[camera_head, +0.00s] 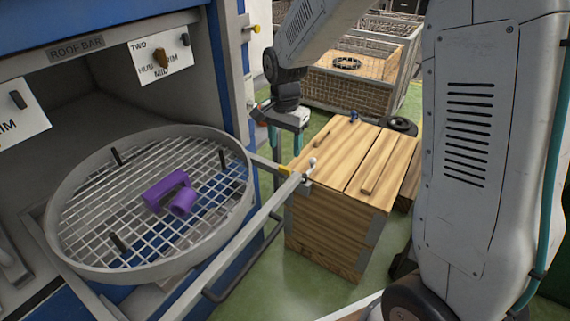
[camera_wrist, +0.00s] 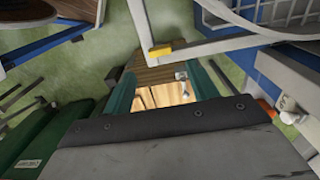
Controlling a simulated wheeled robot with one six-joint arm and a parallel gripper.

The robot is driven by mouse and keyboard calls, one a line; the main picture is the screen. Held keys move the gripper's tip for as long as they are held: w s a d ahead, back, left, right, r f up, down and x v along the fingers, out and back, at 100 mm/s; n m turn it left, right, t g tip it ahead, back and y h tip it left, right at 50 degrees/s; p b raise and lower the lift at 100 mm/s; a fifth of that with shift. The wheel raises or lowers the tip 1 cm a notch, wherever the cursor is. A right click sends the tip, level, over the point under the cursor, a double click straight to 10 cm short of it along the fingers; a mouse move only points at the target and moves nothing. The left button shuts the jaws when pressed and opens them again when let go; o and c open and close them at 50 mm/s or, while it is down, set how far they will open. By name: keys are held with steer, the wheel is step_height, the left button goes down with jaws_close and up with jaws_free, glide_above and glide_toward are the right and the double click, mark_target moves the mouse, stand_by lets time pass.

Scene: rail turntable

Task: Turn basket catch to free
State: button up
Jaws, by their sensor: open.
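The round wire basket (camera_head: 100,235) sits on a pulled-out grey frame and holds a purple tube-shaped part (camera_head: 172,192). At the frame's outer corner is a small pale lever (camera_head: 311,164), which looks like the basket catch; its setting is too small to read. In the wrist view a pale lever (camera_wrist: 182,77) shows between the fingers. A yellow piece (camera_head: 284,170) is beside it on the frame, also seen in the wrist view (camera_wrist: 160,50). My gripper (camera_head: 286,140) is open and empty, pointing down above the corner; it also shows in the wrist view (camera_wrist: 163,90).
A wooden crate (camera_head: 330,232) stands just right of the frame corner, below my gripper. The blue cabinet has a label plate with a brown knob (camera_head: 162,59). A strip of green floor (camera_head: 290,285) shows between frame and crate.

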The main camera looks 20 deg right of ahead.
mark_target(285, 167)
step_height(285, 167, down, 8)
steer(key=shift+r, duration=0.25)
steer(key=c, duration=1)
